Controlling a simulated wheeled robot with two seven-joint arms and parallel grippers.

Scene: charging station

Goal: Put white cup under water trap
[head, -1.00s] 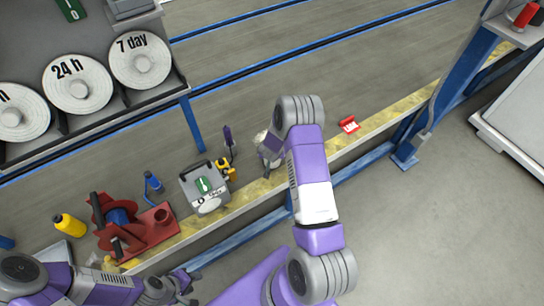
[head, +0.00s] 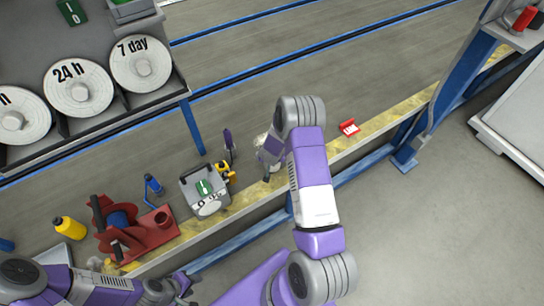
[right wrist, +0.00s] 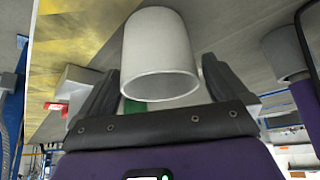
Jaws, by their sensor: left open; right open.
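A white cup (right wrist: 160,55) stands between the two fingers of my right gripper (right wrist: 160,85) in the right wrist view. The fingers are apart on either side of it. My left gripper (head: 187,284) is at the lower left, over the near bench edge, apart from the cup. I cannot tell which thing is the water trap.
A grey box with a green label (head: 205,189), a red reel stand (head: 137,238) and a yellow bottle (head: 70,228) stand left of my right gripper. A red piece (head: 349,127) lies to its right. The bench beyond is mostly clear. A blue post (head: 440,90) rises at the right.

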